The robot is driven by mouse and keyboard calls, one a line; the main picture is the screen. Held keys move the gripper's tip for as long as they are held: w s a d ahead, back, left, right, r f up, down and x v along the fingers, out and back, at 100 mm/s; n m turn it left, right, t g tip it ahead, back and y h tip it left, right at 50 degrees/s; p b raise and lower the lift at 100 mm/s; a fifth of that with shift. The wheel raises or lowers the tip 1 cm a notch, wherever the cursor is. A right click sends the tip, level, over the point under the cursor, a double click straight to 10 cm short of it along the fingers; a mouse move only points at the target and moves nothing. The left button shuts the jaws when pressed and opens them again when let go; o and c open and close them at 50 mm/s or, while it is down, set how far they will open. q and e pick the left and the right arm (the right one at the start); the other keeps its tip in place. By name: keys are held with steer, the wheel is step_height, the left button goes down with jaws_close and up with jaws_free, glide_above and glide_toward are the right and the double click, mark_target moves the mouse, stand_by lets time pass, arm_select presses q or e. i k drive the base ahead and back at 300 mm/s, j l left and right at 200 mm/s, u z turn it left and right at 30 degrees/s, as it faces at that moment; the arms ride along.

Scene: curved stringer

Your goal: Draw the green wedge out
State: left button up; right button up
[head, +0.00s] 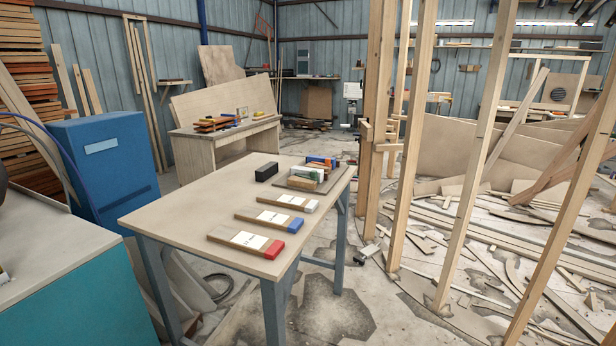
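A small group of blocks stands on a dark flat board (330,182) at the far right end of the workbench (190,215). Among them a narrow block with a green part (306,171) seems to be the green wedge; it is small and partly hidden. A tan block (301,183) stands in front of it, and orange, white and blue pieces (321,162) stand behind and beside it. I cannot tell how tightly it sits between them. Neither of my grippers is in view.
Three flat wooden pieces with red (273,249), blue (297,226) and white (311,206) ends lie on the bench. A black block (267,172) stands left of the group. A blue cabinet (105,175) is at the left; upright timber posts (413,140) stand to the right.

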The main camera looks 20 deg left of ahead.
mark_target(313, 176)
steer(key=i, duration=0.9)
steer(key=u, duration=0.05)
